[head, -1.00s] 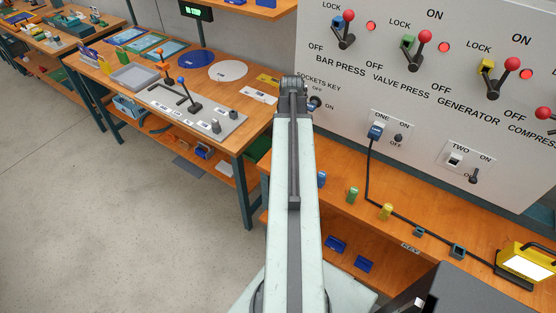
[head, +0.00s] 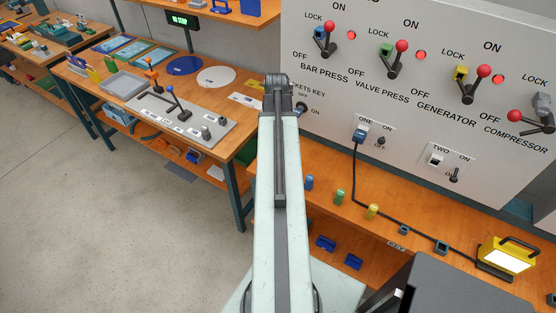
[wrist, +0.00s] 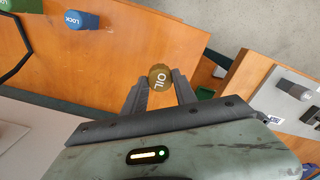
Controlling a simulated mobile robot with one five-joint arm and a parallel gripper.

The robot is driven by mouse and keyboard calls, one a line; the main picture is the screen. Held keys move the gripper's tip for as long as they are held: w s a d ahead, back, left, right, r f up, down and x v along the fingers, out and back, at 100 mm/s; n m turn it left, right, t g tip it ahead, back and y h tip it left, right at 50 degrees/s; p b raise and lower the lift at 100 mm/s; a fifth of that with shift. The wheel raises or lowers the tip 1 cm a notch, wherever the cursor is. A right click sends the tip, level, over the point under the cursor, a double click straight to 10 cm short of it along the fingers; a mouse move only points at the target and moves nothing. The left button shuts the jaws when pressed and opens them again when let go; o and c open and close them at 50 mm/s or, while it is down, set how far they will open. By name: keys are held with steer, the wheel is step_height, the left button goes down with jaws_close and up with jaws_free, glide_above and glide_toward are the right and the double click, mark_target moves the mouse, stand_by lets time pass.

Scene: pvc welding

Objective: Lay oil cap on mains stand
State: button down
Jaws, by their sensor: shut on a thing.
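The oil cap (wrist: 160,77) is a small round brown-gold cap marked OIL in the wrist view. My gripper (wrist: 161,92) is shut on it, with the two dark fingers on either side. In the head view my gripper and the cap are hidden by my arm. The wooden stand (head: 395,270) below the mains switch panel (head: 405,100) shows in the head view, and part of its wooden top seems to show in the wrist view (wrist: 110,55). The cap is in front of the floor and wood edges there; its height over them is hard to tell.
A blue lock (head: 309,183), a green lock (head: 340,197) and a yellow lock (head: 372,211) stand on the stand. A cable crosses it to a yellow lamp (head: 507,259). Another workbench (head: 230,140) with levers stands at left. Open floor (head: 130,220) lies at lower left.

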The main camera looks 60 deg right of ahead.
step_height(320, 180, down, 8)
steer(key=b, duration=0.6)
steer(key=shift+r, duration=0.25)
steer(key=shift+f, duration=0.15)
steer(key=c, duration=1)
jaws_free()
step_height(320, 180, up, 13)
steer(key=p, duration=1.2)
steer(key=shift+f, duration=0.3)
steer(key=shift+w, duration=0.1)
